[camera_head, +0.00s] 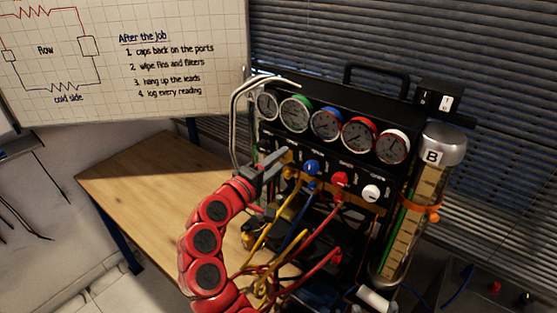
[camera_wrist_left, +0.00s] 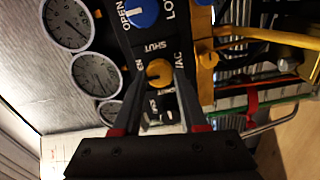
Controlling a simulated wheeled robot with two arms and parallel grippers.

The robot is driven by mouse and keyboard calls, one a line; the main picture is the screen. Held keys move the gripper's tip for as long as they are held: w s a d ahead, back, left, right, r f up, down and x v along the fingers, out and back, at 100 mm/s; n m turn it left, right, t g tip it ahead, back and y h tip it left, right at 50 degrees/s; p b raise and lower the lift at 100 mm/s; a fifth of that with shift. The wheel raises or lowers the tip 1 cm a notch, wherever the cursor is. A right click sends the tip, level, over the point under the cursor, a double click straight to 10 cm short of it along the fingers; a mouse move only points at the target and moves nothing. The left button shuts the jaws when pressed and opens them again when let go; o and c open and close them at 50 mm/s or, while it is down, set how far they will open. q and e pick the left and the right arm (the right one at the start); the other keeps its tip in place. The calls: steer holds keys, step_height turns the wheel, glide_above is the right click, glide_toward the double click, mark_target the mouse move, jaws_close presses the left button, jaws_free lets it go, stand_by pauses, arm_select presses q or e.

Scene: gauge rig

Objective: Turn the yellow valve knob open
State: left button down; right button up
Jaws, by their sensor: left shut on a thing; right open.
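The yellow valve knob (camera_wrist_left: 158,72) is on the black front panel of the gauge rig, with the words SHUT and VAC printed close by. My left gripper (camera_wrist_left: 158,82) has one finger on each side of this knob and is shut on it. In the head view my left gripper (camera_head: 281,159) reaches the panel's left end from the left, and its fingers hide much of the yellow knob (camera_head: 288,156). How far the knob is turned I cannot tell. My right gripper is not in view.
A blue knob (camera_head: 312,167), a red knob (camera_head: 340,180) and a white knob (camera_head: 371,193) follow to the right, below a row of gauges (camera_head: 327,124). Yellow, blue and red hoses hang underneath. A clear cylinder (camera_head: 410,215) stands right. The wooden table (camera_head: 135,185) is bare at left.

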arm_select(q)
steer(key=shift+c, duration=2.2)
jaws_free()
steer(key=p+v, duration=0.9)
steer(key=v, duration=0.8)
steer(key=shift+s+a, duration=0.15)
